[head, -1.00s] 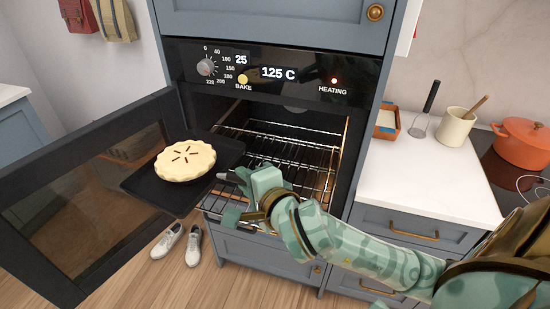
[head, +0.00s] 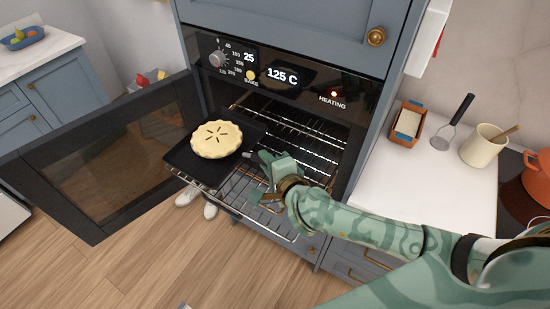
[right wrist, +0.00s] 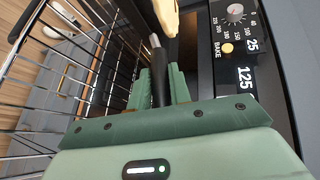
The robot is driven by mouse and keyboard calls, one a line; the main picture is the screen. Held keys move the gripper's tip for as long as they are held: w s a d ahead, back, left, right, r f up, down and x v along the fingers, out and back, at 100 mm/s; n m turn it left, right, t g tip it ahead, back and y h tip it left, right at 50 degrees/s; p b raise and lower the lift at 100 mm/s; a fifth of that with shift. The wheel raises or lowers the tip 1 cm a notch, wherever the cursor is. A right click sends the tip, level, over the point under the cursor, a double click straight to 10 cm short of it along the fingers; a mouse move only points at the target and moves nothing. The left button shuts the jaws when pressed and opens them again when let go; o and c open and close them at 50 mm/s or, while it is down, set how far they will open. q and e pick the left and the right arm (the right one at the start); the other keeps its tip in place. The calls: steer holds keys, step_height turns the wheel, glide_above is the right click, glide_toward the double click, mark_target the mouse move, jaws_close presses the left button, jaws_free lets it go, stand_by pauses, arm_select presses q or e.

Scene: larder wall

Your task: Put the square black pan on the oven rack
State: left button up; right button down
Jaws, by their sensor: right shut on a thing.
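The square black pan (head: 183,157) carries a pale pie (head: 217,140) and looks level in the head view. My right gripper (head: 257,174) is shut on its handle, at the pan's right side. In the right wrist view, the dark handle (right wrist: 157,72) with a grey tip stands between the fingers (right wrist: 159,84). The wire oven rack (head: 262,215) is pulled part way out of the open oven. The pan overlaps its left part in the head view; I cannot tell whether they touch. My left gripper is not in view.
The oven door (head: 105,155) hangs open to the left, close beside the pan. The control panel (head: 290,80) is above the opening and reads 125 C, heating. A white counter (head: 425,185) with a cream pot (head: 482,146) is on the right. The rack's right part is bare.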

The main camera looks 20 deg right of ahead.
steer(key=w+d+f+b, duration=0.1)
steer(key=w+d+f, duration=0.2)
steer(key=w+d+f+b, duration=0.2)
steer(key=w+d+f, duration=0.1)
steer(key=w+f, duration=0.1)
steer(key=shift+d+f, duration=0.15)
steer(key=shift+d, duration=0.1)
steer(key=f, duration=0.1)
steer(key=f+b, duration=0.1)
steer(key=f, duration=0.2)
steer(key=shift+w+d+b, duration=0.25)
steer(key=shift+w+b, duration=0.1)
steer(key=shift+b, duration=0.05)
steer(key=shift+r, duration=0.1)
steer(key=c, duration=1.3)
jaws_free()
steer(key=shift+s+f, duration=0.1)
steer(key=shift+f, duration=0.1)
steer(key=shift+r, duration=0.15)
